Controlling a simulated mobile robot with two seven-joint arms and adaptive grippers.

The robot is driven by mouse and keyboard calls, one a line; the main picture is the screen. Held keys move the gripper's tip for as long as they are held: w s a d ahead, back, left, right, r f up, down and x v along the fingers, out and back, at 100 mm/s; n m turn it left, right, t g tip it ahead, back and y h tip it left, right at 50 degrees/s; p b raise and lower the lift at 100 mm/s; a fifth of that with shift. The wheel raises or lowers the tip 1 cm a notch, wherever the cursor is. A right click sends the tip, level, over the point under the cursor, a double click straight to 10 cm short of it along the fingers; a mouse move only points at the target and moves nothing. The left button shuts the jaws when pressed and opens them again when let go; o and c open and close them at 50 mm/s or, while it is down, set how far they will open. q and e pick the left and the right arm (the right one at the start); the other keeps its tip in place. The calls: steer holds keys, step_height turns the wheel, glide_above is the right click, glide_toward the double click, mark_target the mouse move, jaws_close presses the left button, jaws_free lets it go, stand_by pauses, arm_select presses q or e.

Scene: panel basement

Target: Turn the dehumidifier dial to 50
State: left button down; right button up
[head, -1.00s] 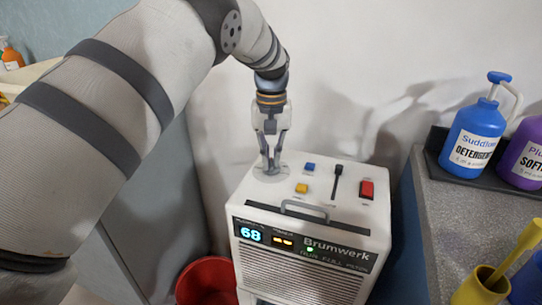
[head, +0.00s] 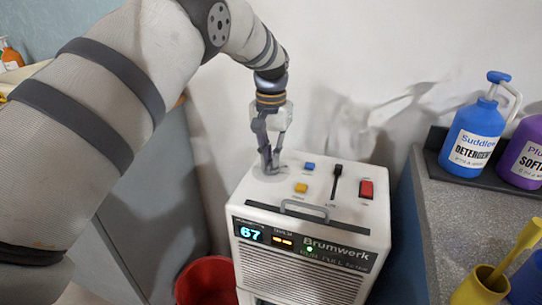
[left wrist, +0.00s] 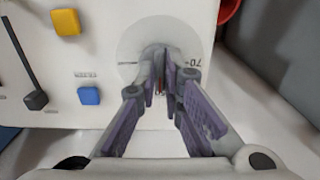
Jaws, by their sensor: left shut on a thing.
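The dehumidifier (head: 300,272) is a white box marked Brumwerk, and its blue display (head: 250,234) reads 67. Its dial (left wrist: 133,42) is a pale round scale on the top panel, with a 70 mark on the right in the left wrist view. My left gripper (head: 271,170) points down at the dial and is shut on the dial's knob (left wrist: 161,62). The fingers hide most of the knob, so its pointer is hard to make out. My right gripper is not in view.
The top panel also has a yellow button (head: 301,188), a blue button (head: 309,166), a black slider (head: 337,178), a red switch (head: 367,190) and a handle (head: 304,211). A red bucket (head: 206,282) stands at left. Bottles (head: 473,140) stand on the right counter (head: 440,205).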

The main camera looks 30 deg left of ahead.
arm_select(q)
steer(key=c, duration=1.7)
jaws_free()
step_height(320, 180, up, 12)
